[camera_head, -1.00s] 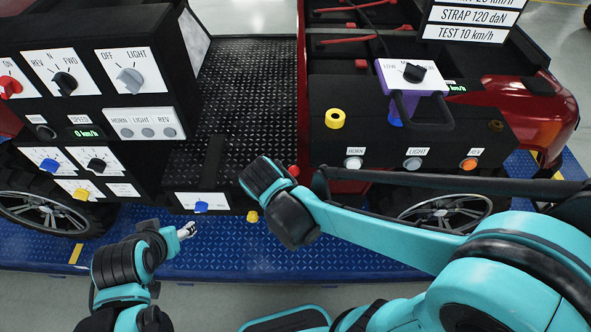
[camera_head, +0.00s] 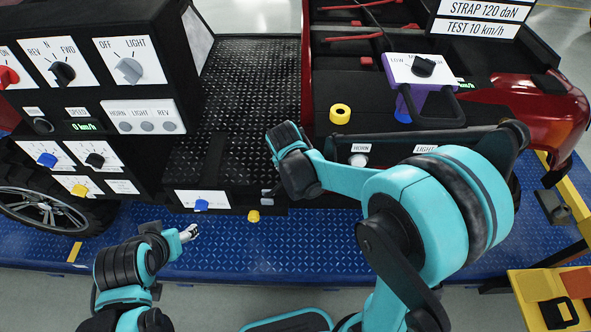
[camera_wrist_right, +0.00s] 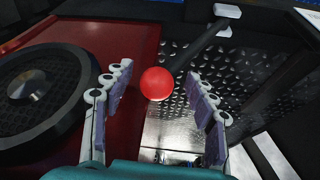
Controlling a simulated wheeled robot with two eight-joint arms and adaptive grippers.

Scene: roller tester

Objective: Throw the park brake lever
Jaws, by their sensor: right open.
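A round red knob (camera_wrist_right: 156,83) shows in the right wrist view on the end of a dark lever arm (camera_wrist_right: 192,52), which runs up and to the right. I take it for the park brake lever. My right gripper (camera_wrist_right: 160,72) is open, with one finger on each side of the knob and visible gaps to it. In the head view the right wrist (camera_head: 290,155) is over the right edge of the black tread deck and hides the knob and its fingers. My left gripper (camera_head: 188,233) is low at left, away from the lever; its finger opening is unclear.
A black control box (camera_head: 85,60) with dials stands at left. A purple-sided selector box (camera_head: 420,70) and a yellow knob (camera_head: 340,113) are to the right. A blue tread platform (camera_head: 260,250) lies in front. A dark round wheel-like part (camera_wrist_right: 40,90) is beside the right gripper.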

